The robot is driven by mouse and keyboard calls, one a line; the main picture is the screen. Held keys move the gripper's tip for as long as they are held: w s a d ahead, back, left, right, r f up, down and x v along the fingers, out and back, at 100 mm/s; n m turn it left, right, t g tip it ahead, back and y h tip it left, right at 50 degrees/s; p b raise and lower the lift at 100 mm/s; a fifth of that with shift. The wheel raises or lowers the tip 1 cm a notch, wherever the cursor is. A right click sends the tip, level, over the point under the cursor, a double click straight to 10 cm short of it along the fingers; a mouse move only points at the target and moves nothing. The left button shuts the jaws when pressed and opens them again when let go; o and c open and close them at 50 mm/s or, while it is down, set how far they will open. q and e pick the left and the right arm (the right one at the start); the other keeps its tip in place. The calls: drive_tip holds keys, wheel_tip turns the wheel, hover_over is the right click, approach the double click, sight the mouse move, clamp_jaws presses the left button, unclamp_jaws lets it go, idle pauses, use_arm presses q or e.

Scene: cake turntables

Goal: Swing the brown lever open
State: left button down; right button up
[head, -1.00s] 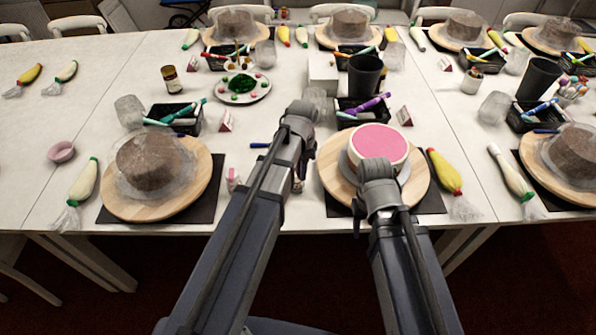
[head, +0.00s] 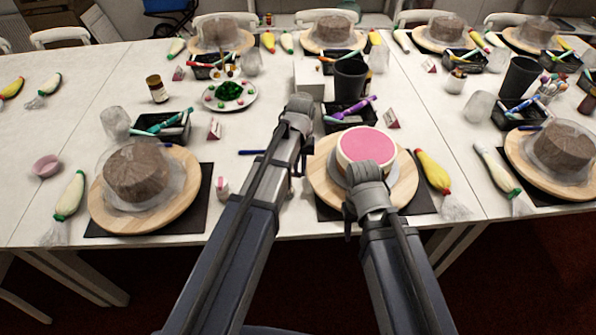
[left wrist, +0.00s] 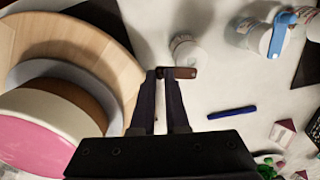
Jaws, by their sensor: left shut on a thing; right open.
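The brown lever (left wrist: 181,72) is a short, dark, flat bar with rounded ends, lying across the fingertips of my left gripper (left wrist: 166,76) in the left wrist view. The fingers are closed on its left part, and its right part sticks out. A small whitish jar (left wrist: 187,50) stands just beyond the lever; I cannot tell whether they are joined. In the head view my left gripper (head: 294,170) points down left of the pink-topped cake (head: 366,147), and my arm hides the lever. My right gripper (head: 352,212) is at the front of that cake's board, open, its fingers mostly hidden.
The cake's wooden turntable (left wrist: 105,50) is close left of my left gripper in the left wrist view. A second turntable (head: 180,215) bears a brown cake.

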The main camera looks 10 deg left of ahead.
use_arm(q)
drive_tip(key=shift+w+a+n, duration=0.1)
drive_tip(key=shift+w+n, duration=0.3)
drive_tip(key=shift+n, duration=0.6)
drive_tip(key=shift+w+a+n, duration=0.1)
drive_tip(key=shift+w+n, duration=0.3)
drive_tip(key=shift+n, duration=0.6)
drive_tip(key=c, duration=0.9)
unclamp_jaws()
drive_tip(key=shift+r, duration=0.1)
wheel_tip(320, 180, up, 8)
drive_tip(key=p, duration=0.7)
drive_tip(key=shift+w+p, duration=0.1)
drive_tip(key=shift+p, duration=0.3)
drive_tip(key=shift+f, duration=0.2)
